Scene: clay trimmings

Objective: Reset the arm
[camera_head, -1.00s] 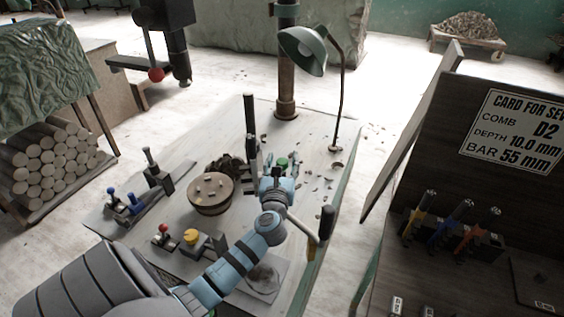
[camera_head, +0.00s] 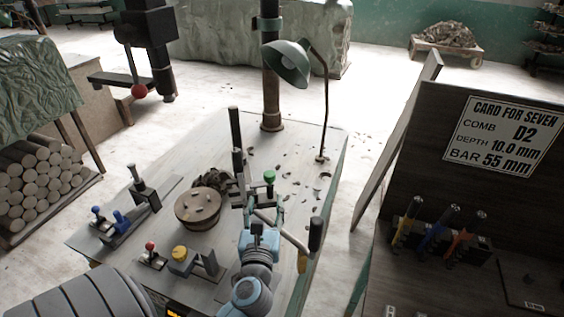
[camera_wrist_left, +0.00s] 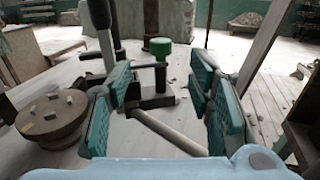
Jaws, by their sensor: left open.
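My left gripper (camera_head: 264,213) is over the right part of the grey workbench (camera_head: 222,268), with its blue wrist below it in the head view. In the left wrist view its two teal-padded fingers (camera_wrist_left: 163,95) stand wide apart, with nothing clamped between them. A green knob (camera_head: 269,177) on a dark block is just beyond the fingertips; it also shows in the left wrist view (camera_wrist_left: 160,48). A grey lever bar (camera_wrist_left: 168,132) crosses the gap between the fingers; I cannot tell whether it touches them. My right gripper is not in view.
A round wooden disc (camera_head: 198,209) with small pegs stands left of the gripper. A tall black handle (camera_head: 236,140) and a black-gripped lever (camera_head: 316,234) flank it. A green lamp (camera_head: 288,66) stands behind. A yellow knob (camera_head: 180,254) is at the front. A dark sign cabinet (camera_head: 425,165) is right.

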